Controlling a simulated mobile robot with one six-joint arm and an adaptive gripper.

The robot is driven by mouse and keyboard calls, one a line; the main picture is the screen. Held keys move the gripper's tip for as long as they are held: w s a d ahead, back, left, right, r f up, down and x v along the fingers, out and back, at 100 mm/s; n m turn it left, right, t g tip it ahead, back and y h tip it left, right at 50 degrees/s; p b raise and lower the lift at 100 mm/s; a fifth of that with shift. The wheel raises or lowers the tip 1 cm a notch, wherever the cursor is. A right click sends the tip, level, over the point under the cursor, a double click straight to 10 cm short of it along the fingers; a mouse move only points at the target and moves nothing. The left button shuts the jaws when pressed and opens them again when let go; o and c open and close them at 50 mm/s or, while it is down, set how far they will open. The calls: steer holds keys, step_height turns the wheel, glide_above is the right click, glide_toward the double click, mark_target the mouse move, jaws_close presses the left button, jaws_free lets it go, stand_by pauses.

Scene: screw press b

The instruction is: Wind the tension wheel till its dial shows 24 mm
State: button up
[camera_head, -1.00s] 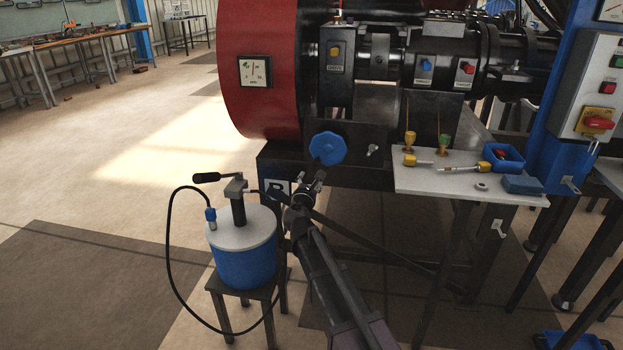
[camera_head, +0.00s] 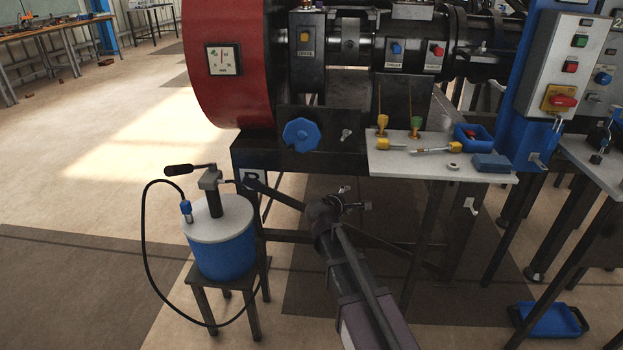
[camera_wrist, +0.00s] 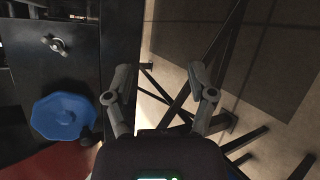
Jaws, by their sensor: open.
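The blue lobed tension wheel (camera_head: 301,135) sits on the black front plate of the press, below the red drum. It also shows at the left of the wrist view (camera_wrist: 63,116). A white square dial (camera_head: 223,60) is on the red drum; its reading is too small to tell. My gripper (camera_head: 356,198) is below and to the right of the wheel, apart from it. In the wrist view my gripper (camera_wrist: 163,82) has its two fingers spread, with nothing between them but the floor and stand legs behind.
A small metal wing knob (camera_head: 346,135) sits right of the wheel. A blue pump pot (camera_head: 222,252) with a black hose stands on a stool at the left.

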steer(key=s+d+f+m+g+y, duration=0.1)
steer(key=s+d+f+m+g, duration=0.45)
steer(key=s, duration=0.25)
steer(key=s+d+f+m+g+y, duration=0.2)
steer(key=s+d+f+m+g, duration=0.2)
steer(key=s+d+m, duration=0.35)
steer(key=s+a+f+m+g+y, duration=0.1)
steer(key=s+f+m+g+y, duration=0.1)
steer(key=s, duration=0.7)
steer(key=shift+s+a+m+g+y, duration=0.2)
steer(key=shift+m+g+y, duration=0.15)
steer(key=shift+m+y, duration=0.4)
steer(key=shift+w, duration=0.1)
steer(key=shift+c, duration=1)
